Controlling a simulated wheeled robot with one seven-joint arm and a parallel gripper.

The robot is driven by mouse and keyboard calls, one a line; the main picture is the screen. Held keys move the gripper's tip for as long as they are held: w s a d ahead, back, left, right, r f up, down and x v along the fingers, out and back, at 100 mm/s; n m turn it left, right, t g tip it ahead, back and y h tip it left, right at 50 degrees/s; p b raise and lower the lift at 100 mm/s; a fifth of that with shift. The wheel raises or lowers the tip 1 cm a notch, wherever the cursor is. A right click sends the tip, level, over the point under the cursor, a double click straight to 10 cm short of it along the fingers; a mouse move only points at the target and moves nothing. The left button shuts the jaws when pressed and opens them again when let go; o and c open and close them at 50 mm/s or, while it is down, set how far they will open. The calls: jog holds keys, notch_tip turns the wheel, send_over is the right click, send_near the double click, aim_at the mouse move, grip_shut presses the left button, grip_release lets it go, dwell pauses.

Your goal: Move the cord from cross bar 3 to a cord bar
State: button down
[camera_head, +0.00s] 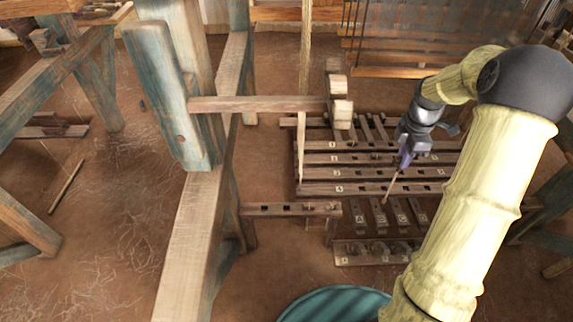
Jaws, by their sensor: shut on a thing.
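My gripper (404,161) is right of centre, above the slatted frame, with its jaws pointing down. It is shut on a thin brown cord (391,187), which slants down and to the left from the jaws. The cord's lower end appears near the front slats, and I cannot tell whether it touches them. Several dark wooden cross bars (318,188) with small pale labels run left to right below the gripper. The label numbers are too small to read surely. A low bar with holes (268,209) stands left of them, and I cannot tell if it is a cord bar.
Short labelled slats (379,214) stick out in front of the cross bars. A low rack (347,252) with rounded pieces lies nearer. A thick wooden loom post and beam (192,232) stand left. A teal round rim (335,303) is at the bottom. Bare floor (110,230) lies left.

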notch_tip(320, 180, up, 42)
jog(key=p, duration=4)
jog(key=shift+r+p, duration=0.15)
jog(key=shift+p, duration=0.15)
jog(key=shift+s, duration=0.1)
